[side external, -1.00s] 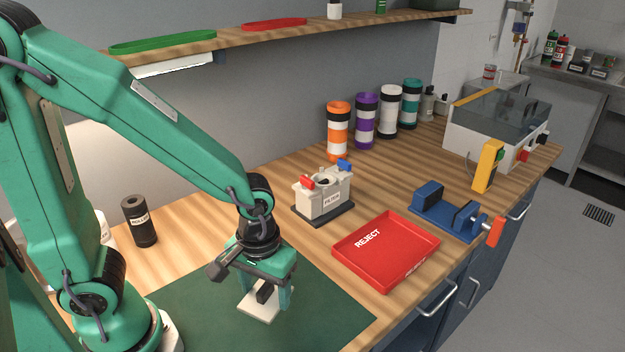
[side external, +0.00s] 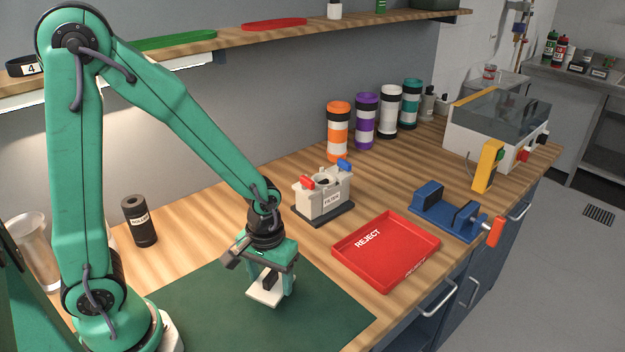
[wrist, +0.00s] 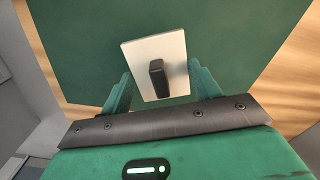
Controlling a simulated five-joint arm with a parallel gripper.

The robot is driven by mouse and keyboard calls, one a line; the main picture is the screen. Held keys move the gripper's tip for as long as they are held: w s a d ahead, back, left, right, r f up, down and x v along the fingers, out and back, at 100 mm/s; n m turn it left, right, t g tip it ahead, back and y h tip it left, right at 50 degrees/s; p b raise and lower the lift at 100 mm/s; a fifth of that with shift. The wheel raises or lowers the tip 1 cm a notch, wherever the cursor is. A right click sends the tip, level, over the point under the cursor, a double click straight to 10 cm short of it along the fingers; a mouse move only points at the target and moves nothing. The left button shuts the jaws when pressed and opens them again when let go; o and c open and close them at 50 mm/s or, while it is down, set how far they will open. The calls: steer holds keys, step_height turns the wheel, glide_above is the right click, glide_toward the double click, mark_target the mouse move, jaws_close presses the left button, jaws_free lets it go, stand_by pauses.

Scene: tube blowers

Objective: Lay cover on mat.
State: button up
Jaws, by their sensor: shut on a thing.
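The cover (side external: 262,297) is a square white plate with a black upright handle. It also shows in the wrist view (wrist: 136,61), between my two green fingers. My gripper (side external: 271,284) is shut on the cover, with the fingers at its opposite sides. The green mat (side external: 205,315) lies flat on the bench under my gripper and fills much of the wrist view (wrist: 80,55). The cover is over the mat and looks slightly tilted; any gap below it is hard to tell.
A red REJECT tray (side external: 386,246) lies right of the mat. A white filter housing (side external: 322,199) on a dark base stands behind it. A blue vise (side external: 445,215) is farther right, and a black roller (side external: 139,222) stands at the back left. The mat around the cover is clear.

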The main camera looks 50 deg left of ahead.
mark_target(271, 287)
steer(key=shift+f, duration=1.7)
steer(key=shift+f, duration=0.1)
steer(key=o, duration=1)
steer(key=shift+r, duration=6.15)
